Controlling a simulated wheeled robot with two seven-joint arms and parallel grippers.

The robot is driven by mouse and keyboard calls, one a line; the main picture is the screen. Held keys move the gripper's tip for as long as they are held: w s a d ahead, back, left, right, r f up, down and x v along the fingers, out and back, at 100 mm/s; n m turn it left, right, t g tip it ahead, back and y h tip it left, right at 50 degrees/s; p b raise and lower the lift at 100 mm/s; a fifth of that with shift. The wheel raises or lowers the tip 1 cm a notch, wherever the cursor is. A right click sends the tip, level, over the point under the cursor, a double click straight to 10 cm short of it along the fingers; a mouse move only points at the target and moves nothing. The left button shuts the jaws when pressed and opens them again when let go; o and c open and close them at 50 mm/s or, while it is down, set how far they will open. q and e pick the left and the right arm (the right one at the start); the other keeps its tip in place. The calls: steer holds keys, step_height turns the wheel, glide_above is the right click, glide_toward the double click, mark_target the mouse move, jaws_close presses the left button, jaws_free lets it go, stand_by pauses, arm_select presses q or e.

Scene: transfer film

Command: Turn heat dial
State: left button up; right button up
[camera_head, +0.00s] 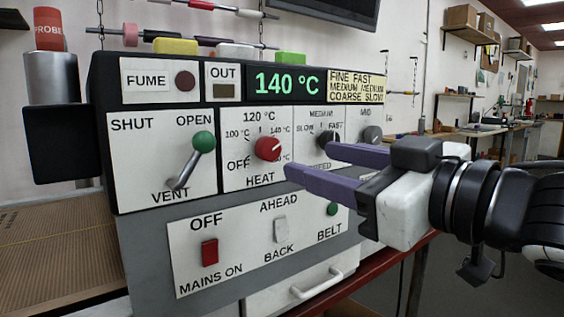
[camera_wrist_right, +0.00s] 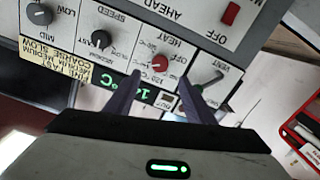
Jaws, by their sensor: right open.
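The red heat dial (camera_head: 268,149) sits on a white plate of the machine panel, with OFF, 100, 120 and 140 °C printed around it. A small white mark shows on its right side; I cannot tell exactly which label it faces. The green display (camera_head: 287,83) reads 140 °C. My right gripper (camera_head: 308,161) is open and empty, its purple fingers pointing at the panel from the right. In the right wrist view the dial (camera_wrist_right: 160,61) appears beyond and between the fingertips (camera_wrist_right: 162,76), apart from them. My left gripper is not in view.
A green-knobbed vent lever (camera_head: 203,143) is left of the dial. The speed dial (camera_head: 326,137) is to its right, partly behind a finger. Below are a red mains switch (camera_head: 209,252), a white rocker (camera_head: 280,229) and a green belt button (camera_head: 332,209).

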mark_target(272, 150)
steer(key=x, duration=0.9)
steer(key=shift+c, duration=0.4)
steer(key=c, duration=1)
